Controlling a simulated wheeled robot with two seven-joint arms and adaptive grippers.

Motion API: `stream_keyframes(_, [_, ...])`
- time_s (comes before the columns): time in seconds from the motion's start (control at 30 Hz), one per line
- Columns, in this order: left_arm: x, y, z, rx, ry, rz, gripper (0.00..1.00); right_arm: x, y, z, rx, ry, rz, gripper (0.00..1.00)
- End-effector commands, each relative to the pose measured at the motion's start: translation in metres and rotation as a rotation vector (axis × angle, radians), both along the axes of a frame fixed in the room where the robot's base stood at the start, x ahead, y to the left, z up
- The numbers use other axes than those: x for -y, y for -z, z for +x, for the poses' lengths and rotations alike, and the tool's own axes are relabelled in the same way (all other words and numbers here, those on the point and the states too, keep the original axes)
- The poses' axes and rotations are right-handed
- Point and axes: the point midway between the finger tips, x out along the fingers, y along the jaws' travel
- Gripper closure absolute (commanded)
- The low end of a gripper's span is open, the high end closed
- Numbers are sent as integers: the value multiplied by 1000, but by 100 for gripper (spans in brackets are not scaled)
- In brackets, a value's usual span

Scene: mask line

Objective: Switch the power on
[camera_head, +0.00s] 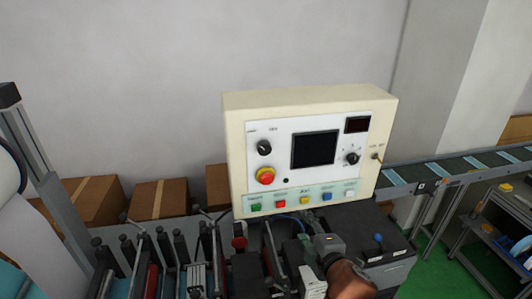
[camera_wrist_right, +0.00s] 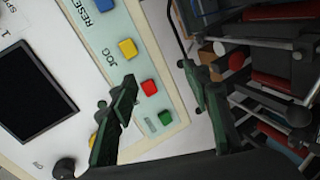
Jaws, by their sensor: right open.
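A cream control box (camera_head: 310,104) with a white front panel stands at the middle of the head view. Its panel carries a dark screen (camera_head: 314,149), a black knob (camera_head: 264,147) at upper left, another knob (camera_head: 352,158) at right and a small toggle (camera_head: 376,157) at the right edge. I cannot tell which one is the power switch, nor its setting. My right gripper (camera_head: 300,231) is just below the box. In the right wrist view its green fingers (camera_wrist_right: 160,78) are apart and empty, in front of the button row. My left gripper is not in view.
A red emergency stop (camera_head: 265,175) is at the panel's lower left. Below is a button row with a green button (camera_head: 256,207) and a yellow button (camera_wrist_right: 128,48). Machine parts crowd below the box. Cardboard boxes (camera_head: 160,199) stand behind; a conveyor (camera_head: 450,168) runs right.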

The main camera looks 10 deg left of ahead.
Motion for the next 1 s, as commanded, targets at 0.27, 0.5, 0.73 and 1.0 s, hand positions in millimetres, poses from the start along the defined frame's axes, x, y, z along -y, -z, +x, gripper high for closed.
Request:
stream_keyframes(0.27, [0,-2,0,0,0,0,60,-53,-105,-9,314,-138,-309,55])
stream_keyframes(0.5, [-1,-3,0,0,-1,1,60,-80,-180,-23,548,-180,-555,55])
stream_keyframes(0.73, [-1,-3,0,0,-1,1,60,-89,-219,-32,665,-180,-686,55])
stream_keyframes(1.0, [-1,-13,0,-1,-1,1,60,-98,-227,-17,683,-179,-712,55])
